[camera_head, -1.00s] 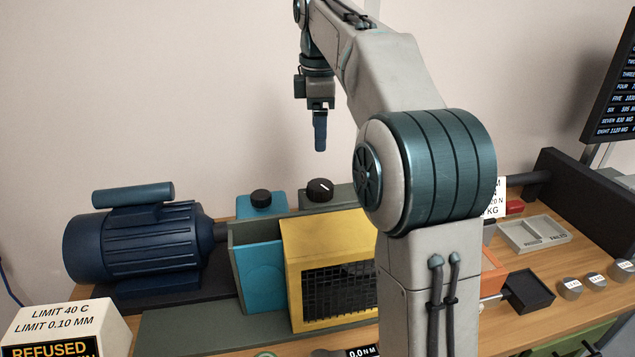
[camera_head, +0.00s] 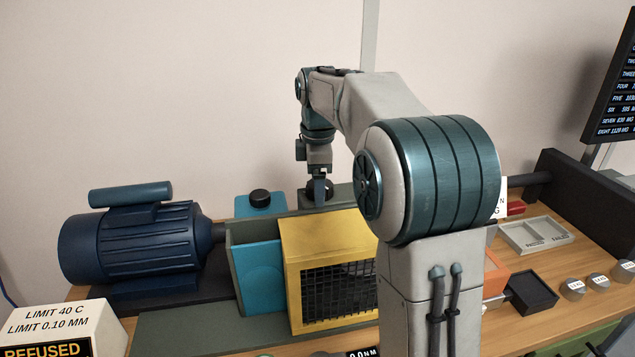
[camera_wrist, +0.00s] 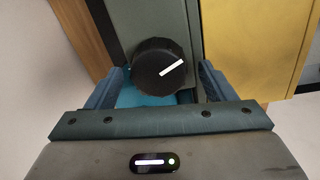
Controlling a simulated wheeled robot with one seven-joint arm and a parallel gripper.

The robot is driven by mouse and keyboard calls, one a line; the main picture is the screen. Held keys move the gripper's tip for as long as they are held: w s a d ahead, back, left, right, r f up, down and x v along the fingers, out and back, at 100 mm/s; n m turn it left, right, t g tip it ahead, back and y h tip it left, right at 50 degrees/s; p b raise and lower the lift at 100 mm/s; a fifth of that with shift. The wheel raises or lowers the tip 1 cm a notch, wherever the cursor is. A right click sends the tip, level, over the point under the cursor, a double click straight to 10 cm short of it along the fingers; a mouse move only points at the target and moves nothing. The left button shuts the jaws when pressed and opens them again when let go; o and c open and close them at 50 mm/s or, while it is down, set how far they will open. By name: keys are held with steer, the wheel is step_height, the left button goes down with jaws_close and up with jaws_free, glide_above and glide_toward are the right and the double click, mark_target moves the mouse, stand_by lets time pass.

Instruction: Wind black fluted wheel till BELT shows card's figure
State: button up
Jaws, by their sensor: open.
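The black fluted wheel (camera_wrist: 160,67) has a white pointer line and fills the gap between my fingers in the wrist view. In the head view the black wheel (camera_head: 328,187) is partly hidden behind my gripper (camera_head: 319,190). My gripper is open, and its blue fingers stand on either side of the wheel in the wrist view (camera_wrist: 160,85). I cannot tell whether the fingers touch it. The white pointer slants up to the right. I cannot see the BELT reading or a card with its figure.
A yellow guard with black mesh (camera_head: 330,235) stands in front of the wheel. A second black knob (camera_head: 260,198) sits on a blue block to the left. A dark blue motor (camera_head: 135,240) is at far left. A grey tray (camera_head: 537,234) lies on the right.

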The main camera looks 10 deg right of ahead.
steer(key=c, duration=1)
steer(key=shift+r+m+p, duration=0.1)
steer(key=shift+m+p, duration=0.6)
steer(key=shift+m, duration=0.3)
steer(key=shift+w+m+p, duration=0.1)
steer(key=shift+m+p, duration=0.35)
steer(key=shift+m, duration=0.75)
steer(key=o, duration=1)
